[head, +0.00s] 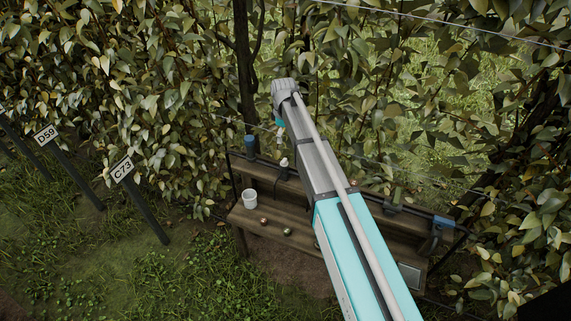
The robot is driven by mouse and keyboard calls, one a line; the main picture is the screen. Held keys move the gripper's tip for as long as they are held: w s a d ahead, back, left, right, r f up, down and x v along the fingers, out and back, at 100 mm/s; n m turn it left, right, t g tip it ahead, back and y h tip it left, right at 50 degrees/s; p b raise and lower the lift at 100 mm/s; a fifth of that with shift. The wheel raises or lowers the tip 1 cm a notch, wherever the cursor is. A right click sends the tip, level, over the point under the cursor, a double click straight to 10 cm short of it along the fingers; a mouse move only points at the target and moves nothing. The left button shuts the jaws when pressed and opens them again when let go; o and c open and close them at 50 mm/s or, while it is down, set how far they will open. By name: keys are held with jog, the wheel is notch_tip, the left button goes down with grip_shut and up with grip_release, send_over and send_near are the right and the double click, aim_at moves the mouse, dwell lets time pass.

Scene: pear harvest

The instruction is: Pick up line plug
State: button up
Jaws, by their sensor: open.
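A small white-topped piece with a dark base (284,163) stands on the upper ledge of a wooden bench, just left of my arm. It may be the line plug, but it is too small to tell for sure. My arm reaches up from the lower right and bends down at its far end. My gripper (281,146) hangs just above the white-topped piece, apparently open and empty. It is small and partly hidden by the arm, and I cannot tell whether it touches the piece.
The wooden bench (262,228) holds a white cup (250,197) and small round fruits (287,232). A blue fitting (249,142) is at the trunk and another blue fitting (442,222) at the right end. Leafy branches crowd behind.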

jog(key=b, duration=0.9)
send_near(284, 160)
jog(key=shift+s+f, duration=0.1)
jog(key=shift+f, duration=2.45)
jog(key=shift+f, duration=0.15)
notch_tip(284, 160, down, 5)
jog(key=b, duration=0.4)
jog(key=shift+b, duration=0.35)
jog(key=c, duration=0.9)
